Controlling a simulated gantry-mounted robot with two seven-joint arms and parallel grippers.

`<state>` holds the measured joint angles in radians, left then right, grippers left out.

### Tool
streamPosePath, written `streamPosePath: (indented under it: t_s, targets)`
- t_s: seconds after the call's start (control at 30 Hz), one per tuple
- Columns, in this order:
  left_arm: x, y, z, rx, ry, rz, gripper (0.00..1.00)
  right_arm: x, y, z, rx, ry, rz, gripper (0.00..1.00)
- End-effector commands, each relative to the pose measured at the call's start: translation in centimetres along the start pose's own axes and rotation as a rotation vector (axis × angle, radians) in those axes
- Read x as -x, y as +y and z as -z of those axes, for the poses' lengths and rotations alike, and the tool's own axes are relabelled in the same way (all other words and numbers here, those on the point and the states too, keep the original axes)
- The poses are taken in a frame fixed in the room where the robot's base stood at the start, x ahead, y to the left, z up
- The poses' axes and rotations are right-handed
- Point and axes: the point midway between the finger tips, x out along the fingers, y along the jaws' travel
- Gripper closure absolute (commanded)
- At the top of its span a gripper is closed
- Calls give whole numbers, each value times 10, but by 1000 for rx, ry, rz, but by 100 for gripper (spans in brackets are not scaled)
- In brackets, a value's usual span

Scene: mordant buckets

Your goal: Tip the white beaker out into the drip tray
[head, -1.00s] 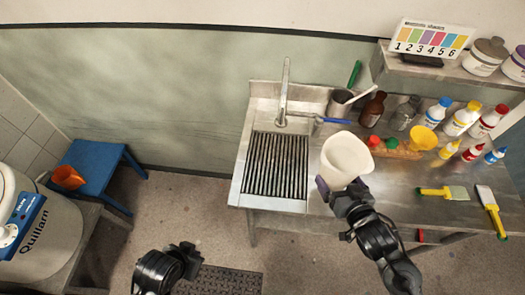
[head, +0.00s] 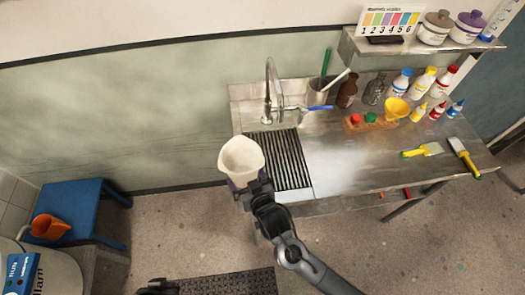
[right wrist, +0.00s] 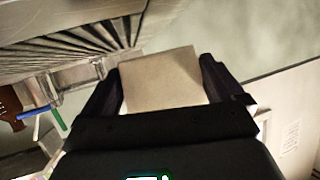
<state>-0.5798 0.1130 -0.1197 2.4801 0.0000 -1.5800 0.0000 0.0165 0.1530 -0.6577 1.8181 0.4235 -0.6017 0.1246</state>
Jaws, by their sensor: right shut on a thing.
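The white beaker (head: 242,156) is held in my right gripper (head: 250,186), its open mouth facing up toward the head camera. It is roughly upright; I cannot make out its contents. In the right wrist view the beaker's pale wall (right wrist: 160,80) sits between the two dark fingers of my right gripper (right wrist: 160,85). The drip tray (head: 291,160), a dark ribbed grating set in the steel bench, is just right of the beaker in the head view. Its ribs also show at upper left in the right wrist view (right wrist: 70,40). Only a dark bit of my left gripper (head: 156,287) shows at the bottom edge.
A tap (head: 268,95) rises behind the drip tray. Bottles, a yellow funnel (head: 397,108) and brushes (head: 422,150) stand or lie on the bench (head: 345,165) to the right. A blue stool (head: 78,205) with an orange scoop (head: 48,227) is at left.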

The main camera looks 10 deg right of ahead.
Motion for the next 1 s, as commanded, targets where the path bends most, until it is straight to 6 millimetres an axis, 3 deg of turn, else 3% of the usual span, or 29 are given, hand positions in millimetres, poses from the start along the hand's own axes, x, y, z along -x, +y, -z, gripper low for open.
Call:
streamPosePath:
  t_s: [0.57,1.0]
  targets:
    - [0,-2,0,-9,-1,6,100,0,-6,0,-5,6,-4,66]
    - [-26,-2,-9,-11,-2,8,100,-3,-4,-5,-143,-24,52,66]
